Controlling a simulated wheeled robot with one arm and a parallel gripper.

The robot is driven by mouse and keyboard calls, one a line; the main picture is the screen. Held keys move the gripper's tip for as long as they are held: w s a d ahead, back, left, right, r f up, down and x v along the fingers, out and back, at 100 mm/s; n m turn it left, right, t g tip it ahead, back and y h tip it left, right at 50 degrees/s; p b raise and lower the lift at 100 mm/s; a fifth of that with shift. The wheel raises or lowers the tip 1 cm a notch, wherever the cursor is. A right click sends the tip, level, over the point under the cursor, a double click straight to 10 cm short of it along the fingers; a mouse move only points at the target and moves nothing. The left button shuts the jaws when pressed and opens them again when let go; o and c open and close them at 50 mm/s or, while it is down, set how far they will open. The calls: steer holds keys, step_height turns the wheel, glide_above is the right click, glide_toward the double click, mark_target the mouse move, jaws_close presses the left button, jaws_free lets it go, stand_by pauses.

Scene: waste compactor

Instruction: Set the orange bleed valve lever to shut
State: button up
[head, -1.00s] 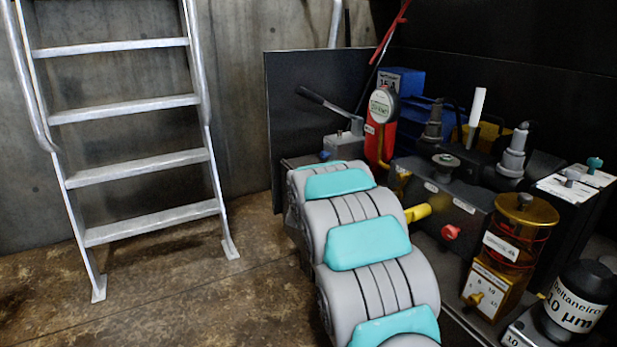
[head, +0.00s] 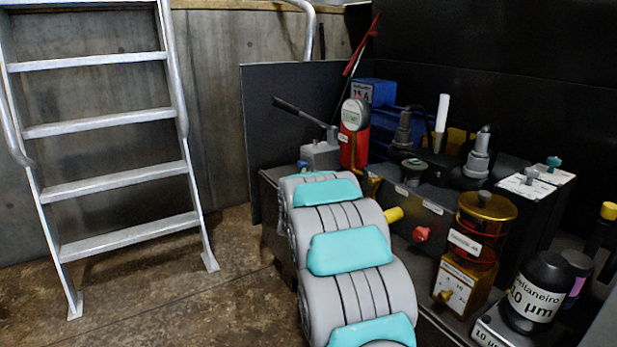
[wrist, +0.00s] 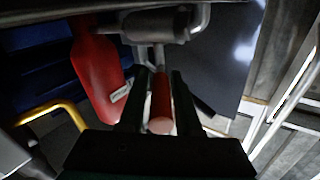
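A red-orange cylindrical grip (wrist: 161,104), which looks like the lever handle, shows in the wrist view with its round end toward the camera. My gripper (wrist: 160,88) has one dark finger on each side of this grip. The fingers lie very close to it, and I cannot tell whether they touch it. A grey metal fitting (wrist: 158,25) is just beyond the fingertips. In the head view my own arm covers the gripper and the orange lever.
A ladder (head: 105,130) stands at left. Floor between ladder and bench is clear.

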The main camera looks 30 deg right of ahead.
steer(key=shift+o, duration=1.3)
steer(key=shift+f, duration=0.1)
steer(key=shift+p+v, duration=0.45)
steer(key=shift+v, duration=3.45)
